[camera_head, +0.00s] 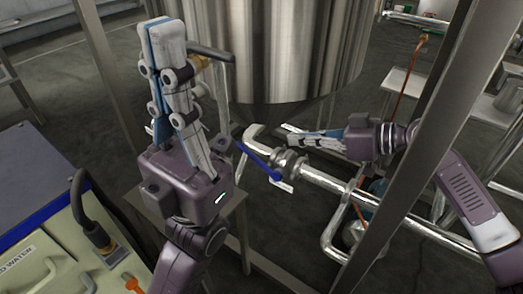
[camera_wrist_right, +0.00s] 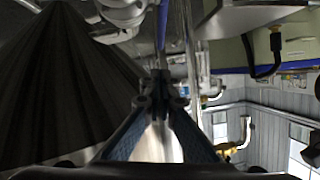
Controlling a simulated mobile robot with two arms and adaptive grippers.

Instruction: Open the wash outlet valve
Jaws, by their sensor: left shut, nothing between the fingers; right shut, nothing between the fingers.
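A valve (camera_head: 291,163) with a long blue lever (camera_head: 256,159) sits on the shiny steel pipe under the tank. The lever slants from upper left down to the valve body; I cannot tell from its label which valve it is. My right gripper (camera_head: 291,139) is shut and empty, just above and behind the valve, pointing left; no contact is clear. In the right wrist view its fingertips (camera_wrist_right: 161,78) are together, with a narrow blue strip beyond them that may be the lever. My left gripper (camera_head: 160,24) is shut and empty, pointing up, left of the tank.
The large steel tank (camera_head: 285,45) hangs above the pipe. A steel frame post (camera_head: 425,130) stands at the right, another at the left. A blue-topped cabinet (camera_head: 45,180) with a hose (camera_head: 82,205) is at lower left. A stool top (camera_head: 185,205) lies below my left arm.

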